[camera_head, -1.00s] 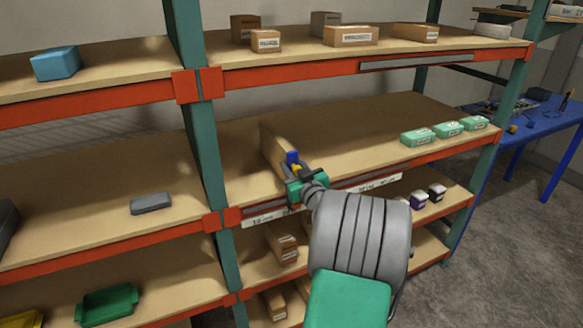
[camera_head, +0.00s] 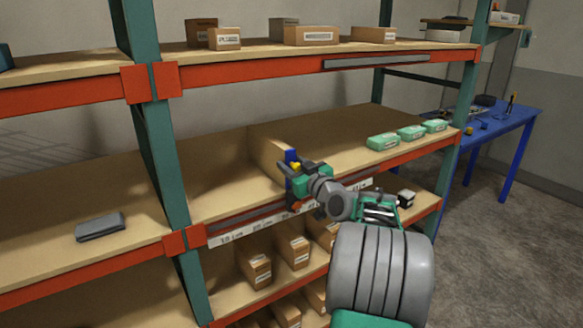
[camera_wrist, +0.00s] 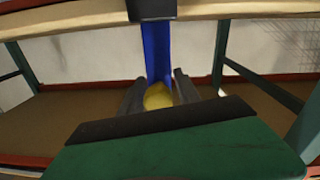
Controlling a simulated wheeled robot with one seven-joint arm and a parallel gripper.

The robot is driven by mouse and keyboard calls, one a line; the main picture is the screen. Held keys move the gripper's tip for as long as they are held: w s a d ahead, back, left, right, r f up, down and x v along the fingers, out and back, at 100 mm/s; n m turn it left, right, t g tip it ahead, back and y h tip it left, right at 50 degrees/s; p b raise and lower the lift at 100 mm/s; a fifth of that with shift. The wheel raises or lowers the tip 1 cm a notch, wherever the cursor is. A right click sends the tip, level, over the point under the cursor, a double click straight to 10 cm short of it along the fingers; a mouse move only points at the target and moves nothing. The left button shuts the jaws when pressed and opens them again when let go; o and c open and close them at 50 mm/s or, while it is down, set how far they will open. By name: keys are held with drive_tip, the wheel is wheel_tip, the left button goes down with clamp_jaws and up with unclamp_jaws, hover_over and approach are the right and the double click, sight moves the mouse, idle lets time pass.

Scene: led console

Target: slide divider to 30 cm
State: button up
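The divider (camera_head: 268,150) is a tan upright board on the middle shelf. Its front end has a blue upright piece (camera_head: 291,157) and a yellow knob (camera_head: 296,166). My gripper (camera_head: 290,170) is at that front end. In the wrist view, my two dark fingers lie on either side of the yellow knob (camera_wrist: 158,96) below the blue piece (camera_wrist: 157,50), apparently closed on it. The white scale strip (camera_head: 232,237) runs along the shelf's front edge. Its 10 cm mark is left of the divider. My gripper and arm hide the strip's middle, including any 30 cm mark there.
Several green boxes (camera_head: 411,132) stand on the same shelf, well right of the divider. A green post (camera_head: 160,150) bounds the shelf on the left. The shelf between divider and boxes looks clear. Brown boxes (camera_head: 294,250) sit below. A blue table (camera_head: 505,120) stands at right.

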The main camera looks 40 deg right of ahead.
drive_tip(key=shift+o, duration=0.9)
drive_tip(key=shift+d, duration=0.1)
drive_tip(key=shift+f, duration=0.1)
drive_tip(key=shift+s, duration=0.1)
drive_tip(key=shift+s, duration=0.2)
drive_tip(key=s+b, duration=0.1)
drive_tip(key=s, duration=0.6)
drive_tip(key=shift+s+a+b, duration=0.2)
drive_tip(key=shift+a+b, duration=0.1)
drive_tip(key=shift+a, duration=0.05)
drive_tip(key=shift+a, duration=0.1)
